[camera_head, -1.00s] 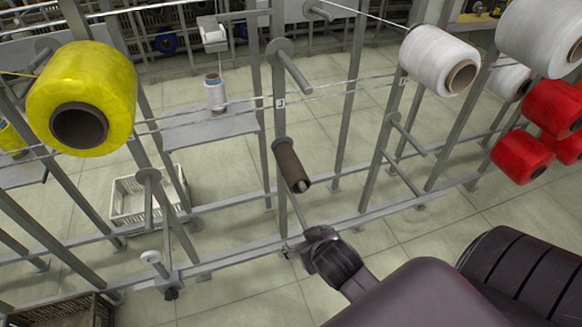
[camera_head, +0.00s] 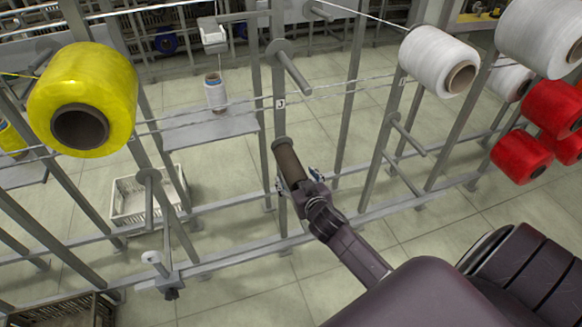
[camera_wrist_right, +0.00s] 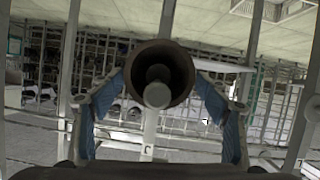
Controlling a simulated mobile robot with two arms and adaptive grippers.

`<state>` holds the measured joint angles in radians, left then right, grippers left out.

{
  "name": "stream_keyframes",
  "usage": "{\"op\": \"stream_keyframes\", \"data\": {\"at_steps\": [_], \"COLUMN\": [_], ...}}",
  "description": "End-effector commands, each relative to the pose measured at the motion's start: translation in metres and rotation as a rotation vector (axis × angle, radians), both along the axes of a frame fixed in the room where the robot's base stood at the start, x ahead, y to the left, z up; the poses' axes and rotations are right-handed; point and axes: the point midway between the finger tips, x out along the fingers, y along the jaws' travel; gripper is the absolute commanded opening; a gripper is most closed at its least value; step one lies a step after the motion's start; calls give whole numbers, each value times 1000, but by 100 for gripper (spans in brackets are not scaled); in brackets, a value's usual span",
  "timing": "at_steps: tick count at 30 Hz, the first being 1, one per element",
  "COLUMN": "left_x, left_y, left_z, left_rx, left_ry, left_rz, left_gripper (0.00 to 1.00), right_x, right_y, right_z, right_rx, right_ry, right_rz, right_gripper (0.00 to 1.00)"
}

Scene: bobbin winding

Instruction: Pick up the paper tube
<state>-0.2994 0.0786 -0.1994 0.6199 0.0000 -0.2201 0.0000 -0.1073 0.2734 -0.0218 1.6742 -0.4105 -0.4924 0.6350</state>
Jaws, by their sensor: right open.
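The brown paper tube (camera_head: 288,160) sits on a peg of the grey metal rack, near the middle of the head view. My right gripper (camera_head: 300,182) is at the tube's near end, open, with a finger on either side of it. In the right wrist view the tube (camera_wrist_right: 181,66) faces me end-on, with the peg's round end inside it. My left gripper is not in view.
A yellow yarn bobbin (camera_head: 95,75) hangs at the left. White bobbins (camera_head: 430,55) and red bobbins (camera_head: 522,155) hang at the right. Bare pegs (camera_head: 290,68) and rack posts stand close around the tube. A crate (camera_head: 125,205) sits behind the rack.

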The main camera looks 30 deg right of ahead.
Motion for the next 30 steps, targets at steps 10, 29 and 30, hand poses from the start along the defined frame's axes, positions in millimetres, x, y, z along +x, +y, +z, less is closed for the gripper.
{"op": "stream_keyframes", "data": {"at_steps": [10,29,30], "left_x": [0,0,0], "left_y": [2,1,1], "left_z": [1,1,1], "left_rx": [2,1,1], "left_ry": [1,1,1], "left_rz": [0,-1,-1], "left_gripper": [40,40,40], "right_x": [26,26,26], "right_y": [-8,-8,-8], "right_z": [-10,-9,-9], "right_rx": [0,-1,-1], "right_ry": [1,0,0], "right_rz": [0,0,0], "right_gripper": [69,23,23]}}
